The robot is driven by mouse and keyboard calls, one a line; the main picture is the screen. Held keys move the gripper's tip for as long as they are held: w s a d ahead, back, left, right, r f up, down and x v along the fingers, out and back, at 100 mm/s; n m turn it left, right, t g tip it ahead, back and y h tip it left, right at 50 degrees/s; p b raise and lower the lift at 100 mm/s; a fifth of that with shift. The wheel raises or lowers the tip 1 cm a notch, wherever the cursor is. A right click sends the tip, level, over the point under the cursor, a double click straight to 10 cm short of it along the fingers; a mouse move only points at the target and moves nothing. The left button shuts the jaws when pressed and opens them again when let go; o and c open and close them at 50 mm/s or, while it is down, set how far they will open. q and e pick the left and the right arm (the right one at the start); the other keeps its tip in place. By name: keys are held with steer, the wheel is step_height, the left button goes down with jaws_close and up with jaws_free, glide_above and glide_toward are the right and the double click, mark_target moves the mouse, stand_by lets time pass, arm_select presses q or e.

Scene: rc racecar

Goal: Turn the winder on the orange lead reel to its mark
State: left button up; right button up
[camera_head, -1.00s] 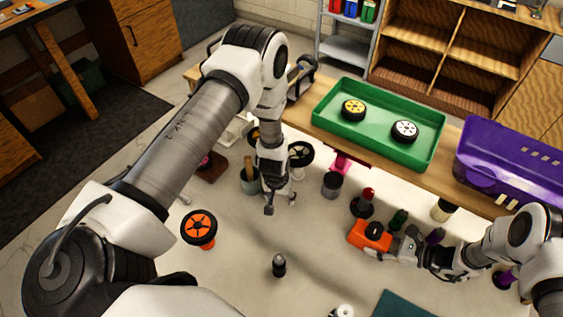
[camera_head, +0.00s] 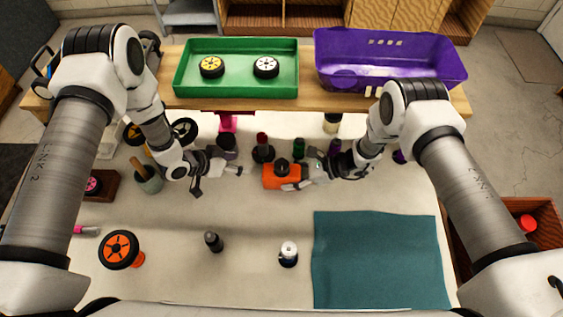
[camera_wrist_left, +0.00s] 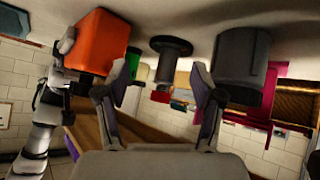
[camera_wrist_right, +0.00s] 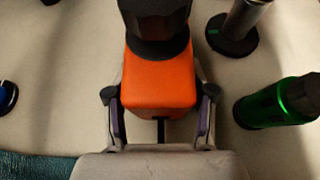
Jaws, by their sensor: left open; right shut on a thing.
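The orange lead reel (camera_head: 278,183) is a box-shaped orange body with a dark round winder (camera_head: 282,167) on top, standing upright mid-table. My right gripper (camera_head: 303,173) is shut on the body from the right. In the right wrist view the orange body (camera_wrist_right: 160,85) sits between its fingers, with the dark winder (camera_wrist_right: 156,28) above. My left gripper (camera_head: 220,179) is open and empty, a short way left of the reel and pointing toward it. In the left wrist view the orange body (camera_wrist_left: 97,42) shows beyond the left finger. I cannot make out the mark.
A dark grey cup (camera_head: 227,143), a red-topped spool (camera_head: 262,152) and a green bottle (camera_head: 298,148) stand close behind. An orange wheel (camera_head: 118,249), a dark bottle (camera_head: 213,241) and a white-topped piece (camera_head: 288,254) stand nearer the front. A teal mat (camera_head: 380,260) lies front right.

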arm_select(q)
steer(key=s+d+r+m+h, duration=0.2)
steer(key=d+r+m+h, duration=0.1)
steer(key=r+h, duration=0.25)
steer(key=s+d+r+m+h, duration=0.3)
steer(key=r+h, duration=0.1)
steer(key=r, duration=0.2)
glide_toward(282, 164)
steer(key=d, duration=0.3)
steer(key=x, duration=0.5)
steer(key=w+x, duration=0.1)
steer(key=x, duration=0.1)
steer(key=shift+f, duration=0.1)
steer(key=shift+a, duration=0.1)
steer(key=shift+c, duration=0.9)
steer(key=c, duration=1)
